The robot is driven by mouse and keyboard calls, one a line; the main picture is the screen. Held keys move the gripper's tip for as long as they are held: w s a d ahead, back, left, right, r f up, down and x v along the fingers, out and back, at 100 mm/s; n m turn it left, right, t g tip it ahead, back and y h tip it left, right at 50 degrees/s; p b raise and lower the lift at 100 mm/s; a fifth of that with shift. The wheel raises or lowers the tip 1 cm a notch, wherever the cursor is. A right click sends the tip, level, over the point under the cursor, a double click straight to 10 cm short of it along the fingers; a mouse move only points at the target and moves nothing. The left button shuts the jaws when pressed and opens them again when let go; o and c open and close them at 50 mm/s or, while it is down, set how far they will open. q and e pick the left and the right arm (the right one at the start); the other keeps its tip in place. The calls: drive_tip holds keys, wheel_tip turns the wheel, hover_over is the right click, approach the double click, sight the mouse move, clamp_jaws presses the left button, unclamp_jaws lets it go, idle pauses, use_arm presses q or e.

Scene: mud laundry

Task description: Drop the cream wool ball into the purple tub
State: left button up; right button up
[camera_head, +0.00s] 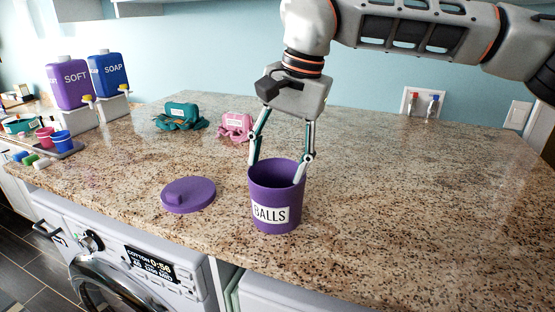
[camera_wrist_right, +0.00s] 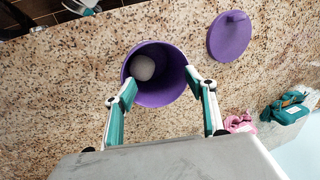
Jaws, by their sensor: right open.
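The purple tub (camera_head: 275,199), labelled BALLS, stands upright and open on the granite counter. In the right wrist view the tub (camera_wrist_right: 170,88) is seen from above, and the cream wool ball (camera_wrist_right: 143,67) lies inside it. The ball is hidden by the tub wall in the head view. My right gripper (camera_head: 276,170) is over the tub from behind, its fingers spread wide at the rim. In the right wrist view the gripper (camera_wrist_right: 166,95) is open and empty, one finger at each side of the tub. My left gripper is not in view.
The purple lid (camera_head: 188,195) lies on the counter left of the tub. A teal pouch (camera_head: 181,117) and a pink one (camera_head: 236,126) lie behind. SOFT (camera_head: 70,84) and SOAP (camera_head: 109,77) dispensers stand at the far left. The counter (camera_head: 420,180) right of the tub is clear.

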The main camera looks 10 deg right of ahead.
drive_tip(key=a+v, duration=0.1)
drive_tip(key=v, duration=0.5)
drive_tip(key=shift+w+r+p, duration=0.3)
drive_tip(key=shift+r, duration=0.3)
